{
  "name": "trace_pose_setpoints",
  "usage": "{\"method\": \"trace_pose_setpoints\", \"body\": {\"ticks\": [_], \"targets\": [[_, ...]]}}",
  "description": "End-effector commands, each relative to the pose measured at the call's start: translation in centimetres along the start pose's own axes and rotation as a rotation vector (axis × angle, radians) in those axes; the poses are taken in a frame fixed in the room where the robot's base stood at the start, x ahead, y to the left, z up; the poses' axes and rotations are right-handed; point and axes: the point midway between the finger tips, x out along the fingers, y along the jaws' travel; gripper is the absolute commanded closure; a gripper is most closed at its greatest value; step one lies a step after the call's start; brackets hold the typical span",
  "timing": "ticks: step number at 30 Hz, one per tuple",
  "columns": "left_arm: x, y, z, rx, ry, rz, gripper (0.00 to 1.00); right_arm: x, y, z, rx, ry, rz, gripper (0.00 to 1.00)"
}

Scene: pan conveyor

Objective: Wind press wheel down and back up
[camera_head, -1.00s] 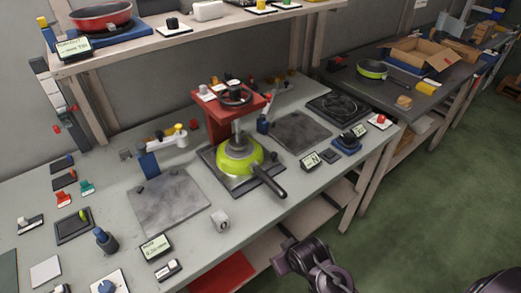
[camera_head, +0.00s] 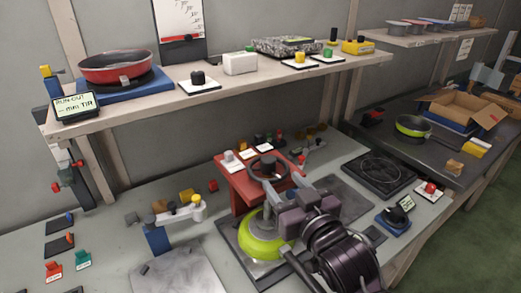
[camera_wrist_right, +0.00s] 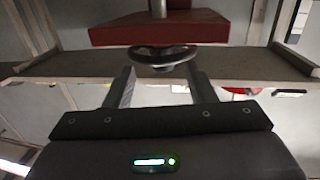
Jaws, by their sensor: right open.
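The press is a red frame (camera_head: 240,190) on the bench with a dark round wheel (camera_head: 268,166) on its top. The wheel also shows in the right wrist view (camera_wrist_right: 160,57), beyond and between the two fingertips. My right gripper (camera_head: 284,186) is open at the near side of the wheel, close to it; I cannot tell whether it touches. In the right wrist view the gap between the fingers (camera_wrist_right: 160,86) is empty. A lime-green pan (camera_head: 262,238) sits under the press, partly hidden by my right arm. My left gripper is out of view.
A shelf (camera_head: 215,92) with a red pan (camera_head: 115,66) runs above and behind the press. A blue post with a white arm (camera_head: 180,218) stands to the left. A dark burner plate (camera_head: 379,172) lies to the right.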

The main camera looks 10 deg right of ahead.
Motion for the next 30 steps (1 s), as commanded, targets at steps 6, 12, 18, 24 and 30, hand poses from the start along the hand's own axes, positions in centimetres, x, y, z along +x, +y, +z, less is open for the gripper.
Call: {"method": "trace_pose_setpoints", "body": {"ticks": [6,12,18,24,30], "targets": [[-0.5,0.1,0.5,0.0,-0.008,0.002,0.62,1.0,-0.1,-1.3,0.0,0.045,-0.009,0.5],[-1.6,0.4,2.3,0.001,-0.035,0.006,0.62,4.2,-0.2,-1.6,0.0,0.044,-0.008,0.5],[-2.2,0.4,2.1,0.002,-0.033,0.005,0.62,6.9,-0.2,-1.5,-0.001,0.043,-0.009,0.5],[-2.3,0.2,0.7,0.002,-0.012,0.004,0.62,7.8,-0.2,-1.3,0.0,0.041,-0.009,0.5],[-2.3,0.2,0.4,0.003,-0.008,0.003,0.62,7.8,-0.3,-1.3,0.0,0.04,-0.009,0.5]]}}
